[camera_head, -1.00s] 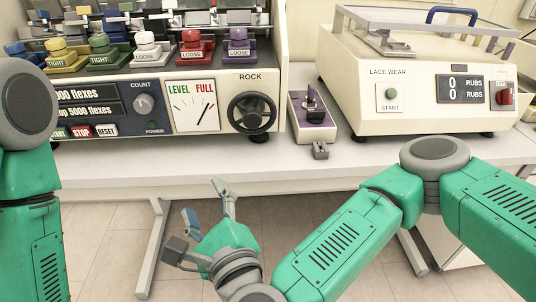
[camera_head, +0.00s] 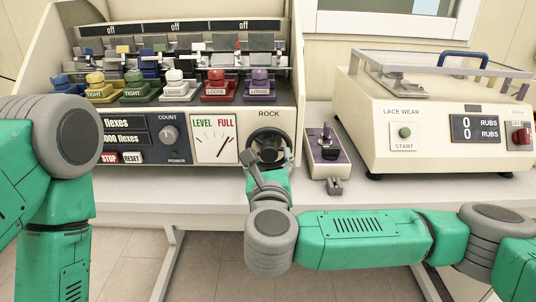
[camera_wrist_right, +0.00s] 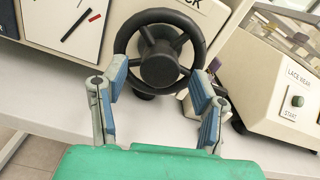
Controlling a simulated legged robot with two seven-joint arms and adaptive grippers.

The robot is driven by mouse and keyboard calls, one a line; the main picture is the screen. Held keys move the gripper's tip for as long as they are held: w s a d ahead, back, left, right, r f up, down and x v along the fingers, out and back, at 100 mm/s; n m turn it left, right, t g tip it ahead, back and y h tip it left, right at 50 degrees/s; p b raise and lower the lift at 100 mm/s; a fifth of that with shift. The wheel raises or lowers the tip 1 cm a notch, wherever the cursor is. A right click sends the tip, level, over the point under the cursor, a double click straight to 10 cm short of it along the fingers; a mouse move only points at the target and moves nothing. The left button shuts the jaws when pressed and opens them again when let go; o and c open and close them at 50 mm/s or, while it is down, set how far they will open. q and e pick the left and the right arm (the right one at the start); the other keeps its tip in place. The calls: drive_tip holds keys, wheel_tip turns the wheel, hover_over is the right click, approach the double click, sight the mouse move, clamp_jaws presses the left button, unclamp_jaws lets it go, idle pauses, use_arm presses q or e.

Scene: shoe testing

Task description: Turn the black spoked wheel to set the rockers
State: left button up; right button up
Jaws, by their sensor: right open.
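The black spoked wheel (camera_wrist_right: 160,62) is on the front of the cream flexing machine, under the word ROCK. In the head view the wheel (camera_head: 268,142) is partly hidden by my right gripper (camera_head: 262,165). In the right wrist view my right gripper (camera_wrist_right: 158,100) is open, its two blue-padded fingers spread at the lower left and lower right of the wheel, with nothing held between them. I cannot tell whether either finger touches the rim. The LEVEL/FULL dial (camera_head: 213,137) is left of the wheel. My left arm shows at the left, but its gripper is out of view.
A small cream and purple device (camera_head: 327,155) stands right of the wheel. The LACE WEAR machine (camera_head: 430,120) is farther right. Coloured knobs marked TIGHT or LOOSE, such as the red one (camera_head: 216,86), line the machine above. The white table edge (camera_head: 215,190) runs below.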

drive_tip(key=shift+w+d, duration=0.2)
drive_tip(key=shift+w, duration=0.75)
drive_tip(key=shift+a, duration=0.4)
drive_tip(key=c, duration=1.1)
drive_tip(key=shift+d, duration=0.15)
drive_tip(key=shift+c, duration=0.2)
